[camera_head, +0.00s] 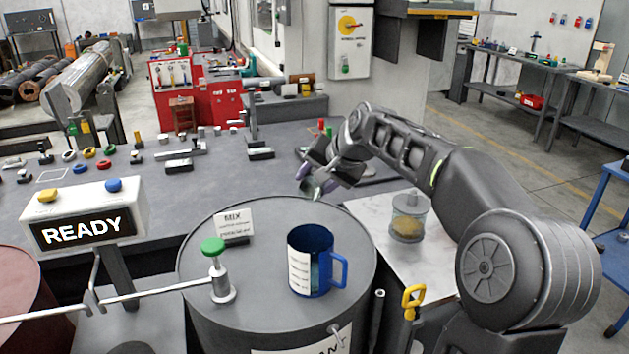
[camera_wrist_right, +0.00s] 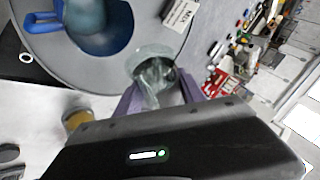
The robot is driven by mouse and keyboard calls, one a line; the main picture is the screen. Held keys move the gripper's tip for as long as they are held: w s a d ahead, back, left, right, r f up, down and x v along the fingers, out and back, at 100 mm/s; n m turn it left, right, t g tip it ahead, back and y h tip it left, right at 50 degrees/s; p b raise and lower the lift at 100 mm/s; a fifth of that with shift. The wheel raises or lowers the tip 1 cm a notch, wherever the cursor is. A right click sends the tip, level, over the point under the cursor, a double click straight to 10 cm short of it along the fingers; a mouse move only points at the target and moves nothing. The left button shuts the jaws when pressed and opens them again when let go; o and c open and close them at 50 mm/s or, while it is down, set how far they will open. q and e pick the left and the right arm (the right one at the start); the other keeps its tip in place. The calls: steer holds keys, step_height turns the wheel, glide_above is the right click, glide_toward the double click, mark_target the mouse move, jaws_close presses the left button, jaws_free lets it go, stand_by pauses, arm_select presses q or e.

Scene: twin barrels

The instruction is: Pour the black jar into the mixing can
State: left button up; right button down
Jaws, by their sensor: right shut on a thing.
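The blue mixing can (camera_head: 297,267), with a white scale and a handle on its right, stands upright on the grey barrel top. The wrist view shows its open mouth and teal inside (camera_wrist_right: 98,18). My right gripper (camera_head: 318,184) is beyond the can, above the dark bench. Its purple fingers (camera_wrist_right: 158,95) are shut on a clear glass jar (camera_wrist_right: 153,72) with dark grey contents, which I take for the black jar. In the head view the jar is small and mostly hidden by the gripper; its exact tilt is hard to tell. My left gripper is out of view.
A MIX sign (camera_head: 233,222) and a green-knobbed post (camera_head: 219,272) stand left of the can on the barrel (camera_head: 262,312). A jar with yellow contents (camera_head: 408,226) stands on a pale board to the right. A READY display (camera_head: 85,228) is at left.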

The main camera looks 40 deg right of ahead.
mark_target(314, 170)
steer(key=shift+r, duration=0.15)
steer(key=shift+r+p, duration=1.05)
steer(key=shift+r, duration=0.1)
steer(key=shift+r+p, duration=1.05)
steer(key=shift+r, duration=0.2)
steer(key=shift+r+p, duration=1.1)
steer(key=shift+r, duration=0.2)
steer(key=shift+f, duration=0.1)
